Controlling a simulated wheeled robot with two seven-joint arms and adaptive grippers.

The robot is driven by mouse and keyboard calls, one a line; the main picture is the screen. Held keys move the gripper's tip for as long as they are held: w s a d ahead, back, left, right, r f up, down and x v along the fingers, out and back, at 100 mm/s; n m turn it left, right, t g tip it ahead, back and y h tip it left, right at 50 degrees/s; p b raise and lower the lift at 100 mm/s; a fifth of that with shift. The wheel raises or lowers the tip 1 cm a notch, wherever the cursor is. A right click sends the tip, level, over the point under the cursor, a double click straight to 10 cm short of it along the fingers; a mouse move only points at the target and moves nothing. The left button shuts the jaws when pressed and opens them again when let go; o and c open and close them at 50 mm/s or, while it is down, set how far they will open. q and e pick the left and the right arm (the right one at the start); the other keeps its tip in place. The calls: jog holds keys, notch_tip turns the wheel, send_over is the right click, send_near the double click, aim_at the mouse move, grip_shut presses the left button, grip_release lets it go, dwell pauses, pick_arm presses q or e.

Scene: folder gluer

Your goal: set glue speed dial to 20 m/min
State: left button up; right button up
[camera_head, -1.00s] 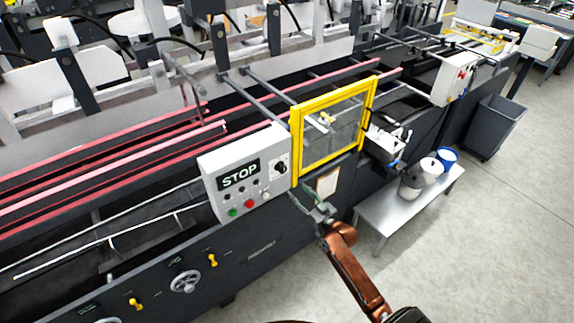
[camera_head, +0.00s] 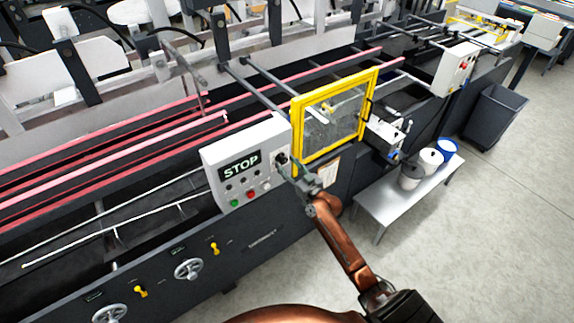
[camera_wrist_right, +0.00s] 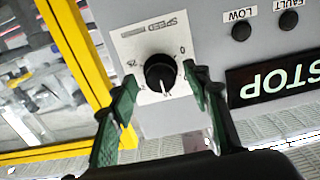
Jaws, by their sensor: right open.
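The speed dial (camera_head: 281,158) is a black knob on the right side of the grey control panel (camera_head: 215,158). In the right wrist view the panel is upside down, and the knob (camera_wrist_right: 160,72) sits on a white plate marked SPEED, with 0 at the right and 25 at the left. Its pale pointer mark appears to face down in that picture; the figure beside it is too small to read surely. My right gripper (camera_head: 288,168) is at the dial. In the wrist view its green fingers (camera_wrist_right: 160,90) are open, one on each side of the knob, with gaps visible. My left gripper is out of view.
A yellow-framed clear guard (camera_head: 333,117) stands close to the right of the panel. The STOP display (camera_head: 240,165) and several buttons lie left of the dial. A low bench (camera_head: 380,205) with pots stands at the right. The floor in front is clear.

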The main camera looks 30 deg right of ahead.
jog(key=c, duration=1.1)
jog(key=shift+c, duration=0.2)
jog(key=m, duration=0.5)
jog(key=shift+m, duration=0.4)
jog(key=m+p, duration=0.1)
jog(key=m, duration=0.5)
jog(key=shift+r, duration=0.1)
